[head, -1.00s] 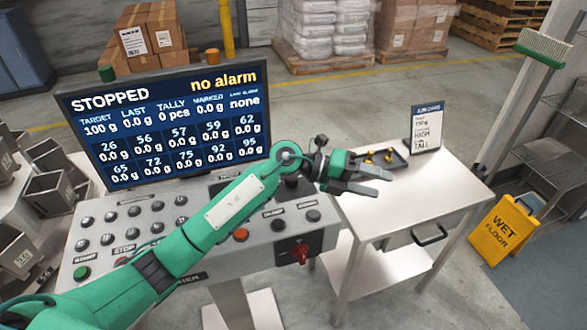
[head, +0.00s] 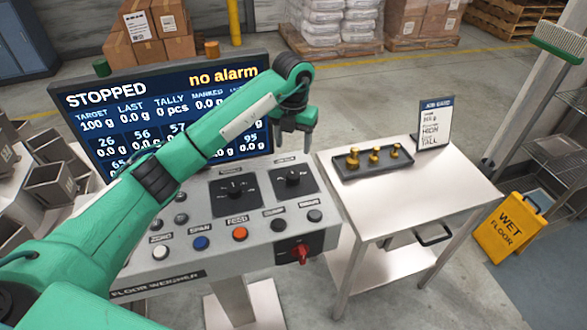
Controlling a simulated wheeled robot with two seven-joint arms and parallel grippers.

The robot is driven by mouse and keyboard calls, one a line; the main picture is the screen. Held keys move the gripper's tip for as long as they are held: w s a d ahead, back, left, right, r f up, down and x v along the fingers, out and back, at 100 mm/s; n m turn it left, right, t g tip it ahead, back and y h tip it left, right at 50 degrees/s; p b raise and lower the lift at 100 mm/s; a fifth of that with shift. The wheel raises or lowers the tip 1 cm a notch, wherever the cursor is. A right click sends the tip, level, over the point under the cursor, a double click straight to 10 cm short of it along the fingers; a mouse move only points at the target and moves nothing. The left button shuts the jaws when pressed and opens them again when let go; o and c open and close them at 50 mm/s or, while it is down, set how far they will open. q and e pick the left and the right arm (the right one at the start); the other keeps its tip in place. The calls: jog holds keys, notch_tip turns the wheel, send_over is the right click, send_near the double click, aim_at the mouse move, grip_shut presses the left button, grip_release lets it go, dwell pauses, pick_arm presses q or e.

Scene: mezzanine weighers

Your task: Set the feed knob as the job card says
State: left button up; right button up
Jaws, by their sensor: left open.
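The console (head: 214,255) carries two black dial knobs on dark plates, a left knob (head: 233,188) and a right knob (head: 292,177). Their labels are too small to read. The job card (head: 434,123) stands upright at the back of the side table; "HIGH" and "TALL" can be read, the smaller lines not clearly. My left gripper (head: 292,146) is open and empty, pointing down above the right knob, apart from it. My left arm hides part of the screen and the left buttons. My right gripper is not in view.
The screen (head: 85,98) reads STOPPED and no alarm. A dark tray (head: 345,174) with brass weights lies on the side table (head: 425,190). A red switch (head: 301,252) sits on the console front. A yellow wet-floor sign (head: 508,228) stands at right.

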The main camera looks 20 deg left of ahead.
aim_at(293, 174)
pick_arm(q)
notch_tip(293, 174, down, 10)
jog(key=p, duration=0.3)
jog(key=shift+r, duration=0.15)
jog(key=shift+f+p, duration=0.35)
jog(key=shift+f, duration=0.45)
jog(key=c, duration=1)
jog(key=shift+f+m+b, duration=0.15)
jog(key=shift+m+b, duration=0.45)
jog(key=shift+b, duration=0.4)
jog(key=m+b, duration=0.8)
jog(key=b, duration=0.2)
jog(key=shift+w+b, duration=0.1)
jog(key=shift+b, duration=0.3)
jog(key=shift+m+b, duration=1.1)
jog(key=shift+m, duration=0.2)
jog(key=shift+r, duration=0.2)
